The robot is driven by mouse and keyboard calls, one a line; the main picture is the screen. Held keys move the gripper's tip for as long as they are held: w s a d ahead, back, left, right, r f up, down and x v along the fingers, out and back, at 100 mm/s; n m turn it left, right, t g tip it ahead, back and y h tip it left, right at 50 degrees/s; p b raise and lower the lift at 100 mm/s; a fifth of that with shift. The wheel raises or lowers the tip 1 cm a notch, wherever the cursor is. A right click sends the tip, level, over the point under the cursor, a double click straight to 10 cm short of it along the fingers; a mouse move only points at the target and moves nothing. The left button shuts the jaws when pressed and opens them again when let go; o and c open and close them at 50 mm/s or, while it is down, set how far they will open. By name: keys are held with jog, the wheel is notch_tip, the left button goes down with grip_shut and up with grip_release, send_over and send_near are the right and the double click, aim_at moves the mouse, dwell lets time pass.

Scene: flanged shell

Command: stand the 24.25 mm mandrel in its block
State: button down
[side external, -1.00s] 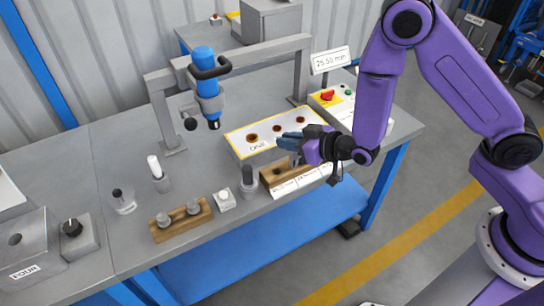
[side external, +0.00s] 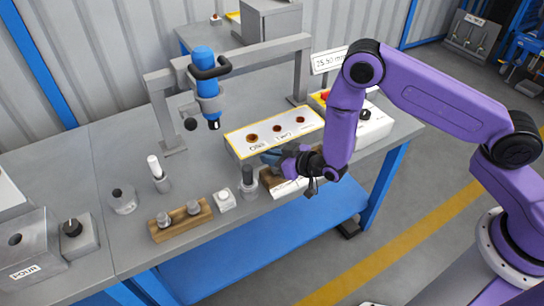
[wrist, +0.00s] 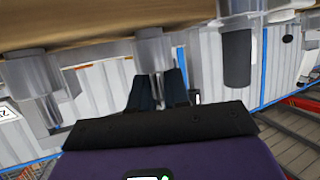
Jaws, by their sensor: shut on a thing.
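My gripper (side external: 270,158) is low over the wooden block (side external: 268,180) at the bench's front, beside the white panel. In the wrist view its dark fingers (wrist: 158,92) are shut on a grey cylindrical mandrel (wrist: 150,58), at the edge of the wood (wrist: 120,22). The wrist picture is upside down. The fingers and wrist hide most of the held mandrel in the side view. I cannot tell whether it is seated in the block or just above it. Its size cannot be read. White labels run along the block's front.
A dark-topped grey cylinder (side external: 248,184) stands just left of the block. Further left are a white button box (side external: 225,200) and a wooden holder (side external: 160,230) with two grey pieces. The white panel (side external: 240,148) with several holes lies behind. A blue tool (side external: 205,75) hangs from a frame.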

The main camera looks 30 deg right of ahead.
jog(key=c, duration=1.5)
grip_release()
jog(key=shift+f, duration=0.1)
jog(key=o, duration=0.4)
jog(key=shift+s+r, duration=0.15)
jog(key=shift+r, duration=0.05)
jog(key=v, duration=1.1)
jog(key=shift+s+r, duration=0.25)
